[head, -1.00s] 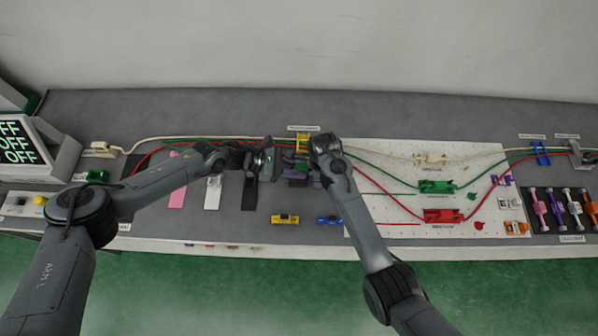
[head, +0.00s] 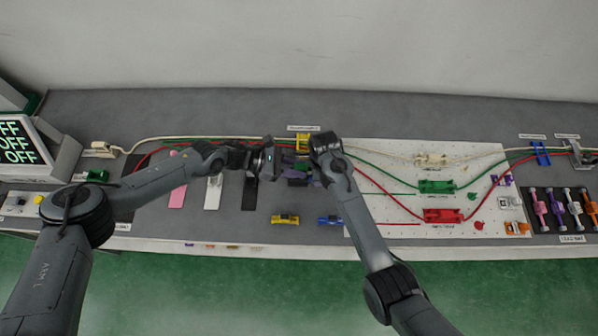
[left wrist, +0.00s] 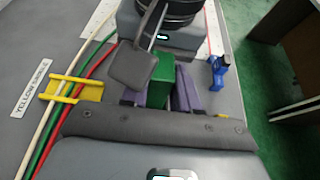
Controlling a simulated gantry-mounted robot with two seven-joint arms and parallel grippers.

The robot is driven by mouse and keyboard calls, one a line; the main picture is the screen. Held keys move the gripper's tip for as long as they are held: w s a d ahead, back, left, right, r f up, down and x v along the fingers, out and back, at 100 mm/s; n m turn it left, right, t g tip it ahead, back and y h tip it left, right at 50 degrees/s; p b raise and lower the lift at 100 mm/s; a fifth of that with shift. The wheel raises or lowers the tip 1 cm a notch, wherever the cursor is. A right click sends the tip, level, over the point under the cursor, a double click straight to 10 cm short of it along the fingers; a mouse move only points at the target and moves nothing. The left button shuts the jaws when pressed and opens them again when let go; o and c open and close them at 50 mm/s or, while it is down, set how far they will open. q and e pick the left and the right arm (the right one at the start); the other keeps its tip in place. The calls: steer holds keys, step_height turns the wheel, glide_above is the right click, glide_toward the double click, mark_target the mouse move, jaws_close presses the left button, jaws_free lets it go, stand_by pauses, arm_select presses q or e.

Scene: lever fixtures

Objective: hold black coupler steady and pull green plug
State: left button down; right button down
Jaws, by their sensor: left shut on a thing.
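My left gripper (left wrist: 158,92) comes in from the left in the head view (head: 287,163). In the left wrist view its purple fingers are shut on the green plug (left wrist: 160,80), one finger on each side. My right gripper (head: 322,172) comes from the lower right and faces the left one closely. Whether the right jaws are shut is also hidden.
A yellow cable guide (left wrist: 75,87) holds cream, green and red cables behind the grippers. A blue fixture (head: 329,220) and a yellow one (head: 285,219) stand near the front edge. A white board (head: 390,200) with cable connectors lies to the right.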

arm_select(q)
steer(key=shift+s+d+r+m+h, duration=0.2)
steer(key=shift+d+r+m+h, duration=0.1)
steer(key=shift+d+r, duration=0.55)
steer(key=shift+f, duration=0.1)
steer(key=c, duration=0.8)
jaws_free()
steer(key=shift+d, duration=0.1)
steer(key=shift+a+f+v, duration=0.1)
steer(key=shift+f+v, duration=0.15)
steer(key=shift+v, duration=1.85)
steer(key=shift+a+f+v, duration=0.1)
steer(key=shift+f+v, duration=0.15)
steer(key=shift+v, duration=1.9)
steer(key=shift+a+f+v, duration=0.1)
steer(key=shift+f+v, duration=0.1)
steer(key=shift+v, duration=1.9)
steer(key=shift+s+d, duration=0.1)
steer(key=shift+s, duration=0.05)
